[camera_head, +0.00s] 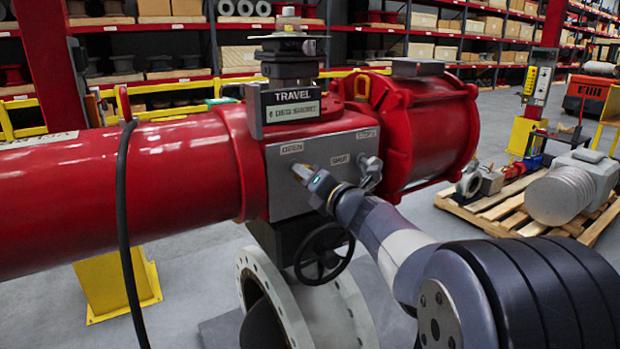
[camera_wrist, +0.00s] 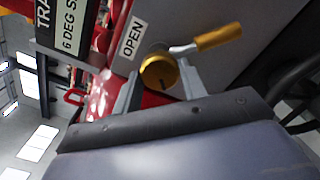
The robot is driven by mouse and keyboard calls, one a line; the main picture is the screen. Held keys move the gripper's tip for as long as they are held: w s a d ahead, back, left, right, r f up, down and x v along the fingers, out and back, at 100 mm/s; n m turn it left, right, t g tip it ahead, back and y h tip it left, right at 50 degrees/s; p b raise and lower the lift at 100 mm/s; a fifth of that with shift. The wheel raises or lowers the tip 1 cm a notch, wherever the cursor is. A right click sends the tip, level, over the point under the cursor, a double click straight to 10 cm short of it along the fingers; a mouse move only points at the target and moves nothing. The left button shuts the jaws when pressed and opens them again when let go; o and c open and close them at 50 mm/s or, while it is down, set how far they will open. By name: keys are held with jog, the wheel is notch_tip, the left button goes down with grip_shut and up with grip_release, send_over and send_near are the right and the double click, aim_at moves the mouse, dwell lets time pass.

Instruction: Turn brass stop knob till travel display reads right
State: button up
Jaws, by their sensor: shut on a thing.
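The brass stop knob (camera_wrist: 158,72) sits on the grey housing face beside the OPEN label (camera_wrist: 132,38) in the wrist view. A dark slot marks its face. My gripper (camera_head: 313,182) is shut on the knob, one finger on each side. Its fingers also show in the wrist view (camera_wrist: 160,84). The travel display (camera_head: 291,109) on top of the housing reads "6 DEG SHORT" in the head view. The wrist view cuts off its text (camera_wrist: 72,28).
A small lever with a brass-coloured grip (camera_wrist: 217,37) sticks out close beside the knob. A second stop fitting (camera_head: 370,168) is near the SHUT label (camera_head: 340,159). A black handwheel (camera_head: 323,254) is below my gripper. A black cable (camera_head: 126,220) hangs at left.

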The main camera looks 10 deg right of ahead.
jog(key=shift+m+p, duration=1.15)
jog(key=shift+m, duration=3.05)
jog(key=o, duration=1)
jog(key=shift+s, duration=0.15)
jog(key=b+v, duration=0.2)
jog(key=v, duration=0.8)
jog(key=shift+s+d, duration=0.1)
jog(key=shift+s, duration=0.15)
